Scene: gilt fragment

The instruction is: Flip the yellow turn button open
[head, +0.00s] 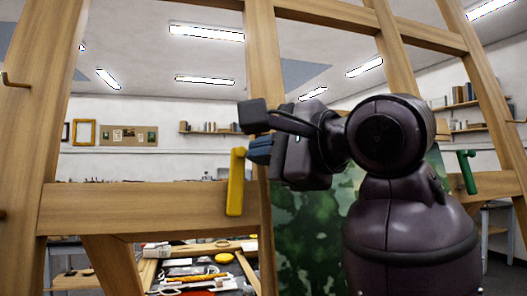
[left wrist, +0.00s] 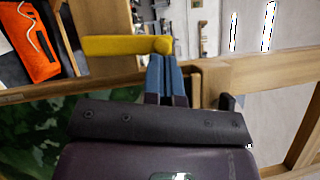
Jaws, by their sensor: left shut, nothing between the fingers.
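The yellow turn button (head: 235,185) is on the wooden crossbar of a large frame, at its joint with an upright. It hangs nearly vertical, with a short knob at its upper end. My left gripper (head: 254,150) is shut and empty, its blue fingertips just right of that upper end. In the left wrist view, the yellow button (left wrist: 118,45) lies sideways across the bar, and my closed blue fingers (left wrist: 164,62) are right at its knob end. I cannot tell whether they touch it. My right gripper is not in view.
A green turn button (head: 468,172) is on the right part of the frame. A green painted panel (head: 300,235) stands behind my arm. The wooden crossbar (head: 130,205) runs left. Behind it is a cluttered table, with an orange item (left wrist: 28,40) in the left wrist view.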

